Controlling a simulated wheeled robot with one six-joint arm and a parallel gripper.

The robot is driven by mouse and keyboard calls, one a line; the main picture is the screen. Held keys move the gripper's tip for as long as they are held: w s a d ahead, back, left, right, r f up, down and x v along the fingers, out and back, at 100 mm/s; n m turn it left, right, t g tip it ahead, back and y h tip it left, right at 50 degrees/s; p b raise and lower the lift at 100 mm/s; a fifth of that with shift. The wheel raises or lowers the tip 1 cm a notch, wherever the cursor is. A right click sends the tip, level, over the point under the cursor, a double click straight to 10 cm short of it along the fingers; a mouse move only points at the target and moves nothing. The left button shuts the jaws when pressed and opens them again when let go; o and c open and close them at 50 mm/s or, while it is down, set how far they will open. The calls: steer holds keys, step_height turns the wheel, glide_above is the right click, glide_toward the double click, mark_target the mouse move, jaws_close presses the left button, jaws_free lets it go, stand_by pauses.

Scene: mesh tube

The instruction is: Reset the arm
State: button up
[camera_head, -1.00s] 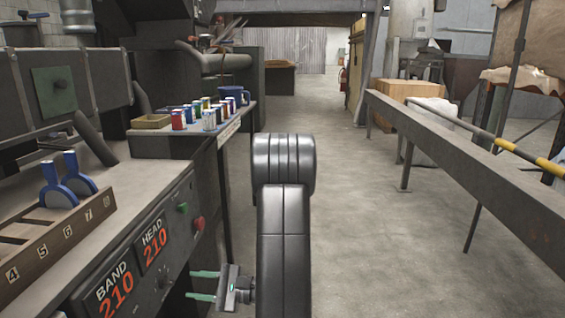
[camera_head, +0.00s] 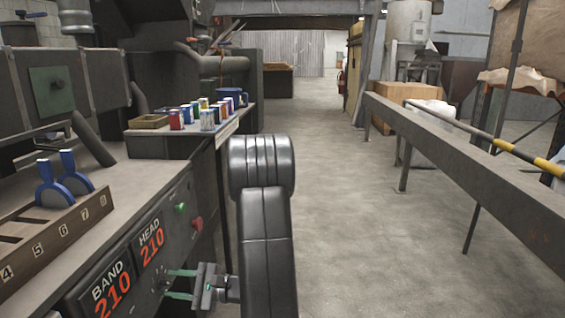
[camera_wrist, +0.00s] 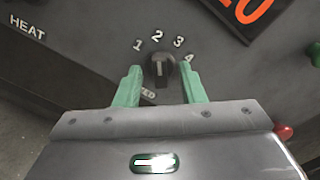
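My gripper (camera_head: 180,284) is open, with two green fingers pointing left at the front panel of the machine. In the wrist view my gripper (camera_wrist: 160,88) has its fingers spread on either side of a black rotary knob (camera_wrist: 161,70). Gaps show between the knob and both fingers, so it is not gripped. Which mark the knob points to is hard to tell.
BAND (camera_head: 112,292) and HEAD (camera_head: 150,240) displays both read 210. A green button (camera_head: 180,208) and a red button (camera_head: 196,223) are close by. Cans (camera_head: 207,118) stand on a shelf. Open floor lies right, before a long rail.

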steer(key=s+d+p, duration=0.1)
steer(key=d+p, duration=0.2)
steer(key=d, duration=1)
steer(key=a, duration=0.4)
steer(key=a+b, duration=0.1)
steer(key=a, duration=0.4)
steer(key=w+a+b, duration=0.1)
steer(key=a, duration=0.3)
steer(key=shift+a+r, duration=0.2)
steer(key=shift+a, duration=0.15)
steer(key=m+p, duration=0.3)
steer(key=shift+d+r, duration=0.1)
steer(key=shift+w+f+m+p, duration=0.15)
steer(key=shift+m+p, duration=2.55)
steer(key=shift+m, duration=0.45)
steer(key=shift+w+f+m+p, duration=0.1)
steer(key=shift+w+m+p, duration=0.05)
steer(key=shift+m+p, duration=2.75)
steer(key=shift+m+b, duration=0.3)
steer(key=shift+m, duration=0.05)
